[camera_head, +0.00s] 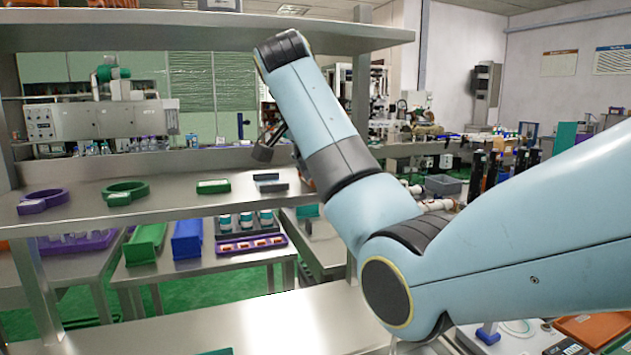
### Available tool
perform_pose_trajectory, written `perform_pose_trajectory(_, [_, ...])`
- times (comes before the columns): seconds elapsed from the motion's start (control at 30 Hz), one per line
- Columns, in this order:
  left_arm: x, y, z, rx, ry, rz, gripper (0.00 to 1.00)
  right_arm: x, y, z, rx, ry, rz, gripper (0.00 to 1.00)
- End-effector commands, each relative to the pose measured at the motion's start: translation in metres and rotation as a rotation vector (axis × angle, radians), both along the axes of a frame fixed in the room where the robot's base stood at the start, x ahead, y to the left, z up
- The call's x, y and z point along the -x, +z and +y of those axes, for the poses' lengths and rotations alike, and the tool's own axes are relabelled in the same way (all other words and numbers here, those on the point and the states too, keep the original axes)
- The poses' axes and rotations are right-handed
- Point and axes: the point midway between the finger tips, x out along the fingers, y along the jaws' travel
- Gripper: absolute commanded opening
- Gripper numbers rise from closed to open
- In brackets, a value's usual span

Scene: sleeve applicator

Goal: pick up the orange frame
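A small orange piece (309,184) shows at the right end of the row on the metal shelf. My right arm hides most of it, so I cannot tell if it is the orange frame. My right arm comes in from the right and reaches up over the shelf. Part of the dark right gripper (268,146) shows beside the forearm, above the grey block (270,183). The rest of the gripper is hidden behind the arm, and its opening cannot be seen. My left gripper is not in view.
The metal shelf (85,215) also holds a purple ring piece (42,202), a green ring piece (126,188) and a green block (213,186). An upper shelf (160,30) runs above. A flat orange-brown tray (597,327) lies at lower right. The lower metal surface (270,325) is mostly bare.

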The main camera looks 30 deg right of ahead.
Motion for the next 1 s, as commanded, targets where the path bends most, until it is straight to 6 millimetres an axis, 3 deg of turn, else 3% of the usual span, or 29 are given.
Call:
perform_pose_trajectory(0.03, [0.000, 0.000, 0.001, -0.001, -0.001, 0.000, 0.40, 0.000, -0.001, 0.000, 0.000, -0.001, 0.002, 0.44])
perform_pose_trajectory(0.37, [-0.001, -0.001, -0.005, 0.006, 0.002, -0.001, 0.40, 0.001, -0.002, 0.000, -0.001, -0.001, 0.006, 0.01])
perform_pose_trajectory(1.0, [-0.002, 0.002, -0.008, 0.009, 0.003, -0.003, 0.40, 0.001, -0.002, 0.000, -0.003, 0.002, 0.015, 0.00])
